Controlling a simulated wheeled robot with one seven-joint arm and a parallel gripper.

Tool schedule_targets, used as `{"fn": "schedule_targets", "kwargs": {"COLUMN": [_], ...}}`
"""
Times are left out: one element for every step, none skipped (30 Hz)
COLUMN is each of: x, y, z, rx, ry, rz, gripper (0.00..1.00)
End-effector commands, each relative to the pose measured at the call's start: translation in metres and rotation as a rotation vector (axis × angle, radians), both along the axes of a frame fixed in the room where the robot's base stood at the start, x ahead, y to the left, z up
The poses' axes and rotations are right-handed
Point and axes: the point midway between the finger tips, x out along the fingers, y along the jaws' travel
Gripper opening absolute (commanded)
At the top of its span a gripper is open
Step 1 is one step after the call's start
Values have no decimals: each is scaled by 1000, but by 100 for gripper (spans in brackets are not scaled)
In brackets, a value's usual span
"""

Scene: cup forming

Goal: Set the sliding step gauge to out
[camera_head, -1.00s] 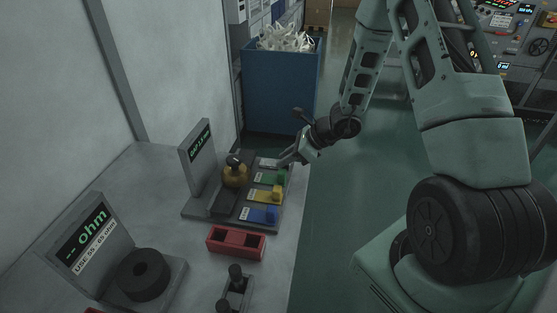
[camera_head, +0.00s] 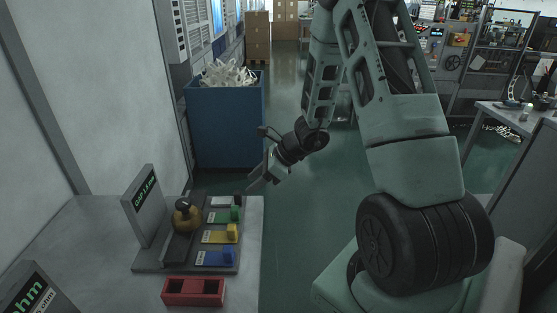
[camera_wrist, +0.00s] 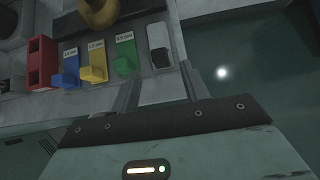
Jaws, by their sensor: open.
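The gauge unit has a dark grey base (camera_head: 145,266) on the bench, with a small upright display (camera_head: 146,203). A brass-yellow round piece with a black knob (camera_head: 187,219) sits on its left. Along its right are labelled blue (camera_head: 216,258), yellow (camera_head: 220,237) and green (camera_head: 222,216) pieces with raised tabs, and a pale piece (camera_head: 220,201) at the far end. I cannot tell which piece is the slider. My gripper (camera_head: 256,184) is open and empty, up and right of the pale piece. In the wrist view its fingers (camera_wrist: 160,80) are just below the pale piece (camera_wrist: 158,38).
A red block with two dark openings (camera_head: 193,291) lies in front of the unit. A blue bin with pale scraps (camera_head: 229,125) stands beyond the bench. The wall (camera_head: 80,110) rises at left. Open green floor (camera_head: 295,225) lies right of the bench.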

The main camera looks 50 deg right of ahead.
Motion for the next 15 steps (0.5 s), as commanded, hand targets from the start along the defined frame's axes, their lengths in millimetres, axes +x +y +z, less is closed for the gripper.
{"fn": "schedule_targets", "kwargs": {"x": [-6,-10,-14,-18,-21,-27,-29,-32,-36,-39,-42,-44,-46,-48,-50], "y": [-8,-11,-16,-20,-23,-27,-31,-33,-37,-40,-42,-45,-46,-48,-50], "z": [11,15,22,27,32,38,43,47,52,56,59,63,65,68,70], "rx": [-4,-3,-5,-3,-4,-4,-4,-3,-3,-3,-3,-2,-2,-2,-2], "ry": [-3,-2,-3,-3,-3,-1,-3,-2,-1,-1,0,-1,-1,-1,1], "rz": [-4,-4,-3,-4,-4,-5,-4,-4,-3,-3,-4,-2,-2,-2,-2], "gripper": [45,45,45,45,45,45,45,45,45,45,45,45,45,45,45]}}
